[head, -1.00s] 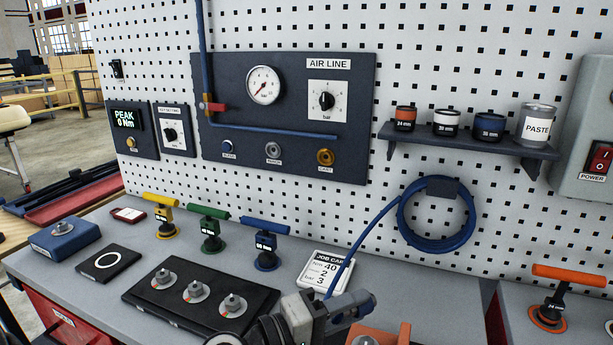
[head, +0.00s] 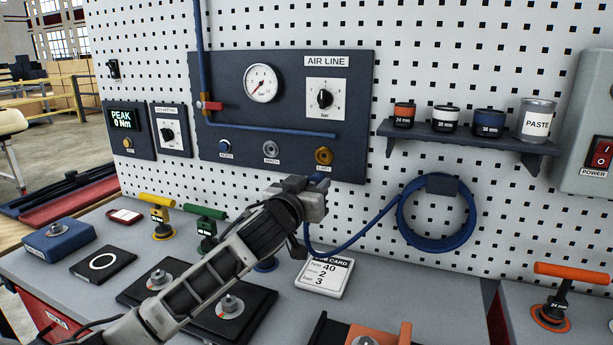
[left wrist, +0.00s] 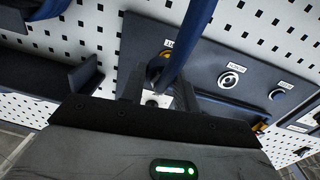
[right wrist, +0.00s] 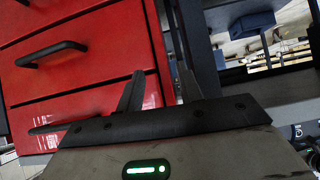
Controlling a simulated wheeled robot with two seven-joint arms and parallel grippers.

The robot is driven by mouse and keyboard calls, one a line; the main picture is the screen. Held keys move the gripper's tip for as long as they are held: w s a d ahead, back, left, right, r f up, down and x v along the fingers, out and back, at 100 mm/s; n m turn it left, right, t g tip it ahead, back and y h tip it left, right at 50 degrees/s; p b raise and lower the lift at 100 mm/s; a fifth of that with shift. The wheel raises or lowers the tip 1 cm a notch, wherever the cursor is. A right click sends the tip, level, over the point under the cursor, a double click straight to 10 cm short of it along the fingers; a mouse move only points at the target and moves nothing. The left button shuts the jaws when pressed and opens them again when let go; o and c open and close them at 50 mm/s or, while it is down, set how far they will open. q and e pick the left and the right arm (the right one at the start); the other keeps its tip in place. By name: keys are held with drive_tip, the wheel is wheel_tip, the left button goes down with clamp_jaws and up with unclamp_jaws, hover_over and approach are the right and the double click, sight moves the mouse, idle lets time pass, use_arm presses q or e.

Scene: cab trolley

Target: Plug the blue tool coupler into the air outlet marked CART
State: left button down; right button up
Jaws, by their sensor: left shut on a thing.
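The brass CART outlet (head: 323,155) is the rightmost of three outlets on the dark AIR LINE panel. My left gripper (head: 318,190) is shut on the blue tool coupler (head: 319,177), just below and in front of this outlet. The left wrist view shows the gripper (left wrist: 155,95) close to the brass ring (left wrist: 161,66), with the blue hose (left wrist: 190,40) crossing over it. The fingers hide most of the coupler, and I cannot tell whether it touches the outlet. My right gripper (right wrist: 158,90) is open and empty, facing red drawers; the head view does not show it.
Blue (head: 224,146) and grey (head: 271,150) outlets sit left of CART. The hose hangs in a loop from a coil (head: 437,213) on the pegboard. A shelf with jars (head: 470,139) is at right. Coloured-handled tools and a job card (head: 325,275) are on the bench below.

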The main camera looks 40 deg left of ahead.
use_arm(q)
drive_tip(key=shift+w+a+r+y, duration=0.2)
drive_tip(key=shift+a+r+y, duration=0.4)
drive_tip(key=shift+a+r, duration=0.45)
drive_tip(key=shift+d+r, duration=0.1)
drive_tip(key=shift+x, duration=2.85)
drive_tip(key=shift+w, duration=0.45)
drive_tip(key=c, duration=1)
unclamp_jaws()
drive_tip(key=shift+o, duration=0.2)
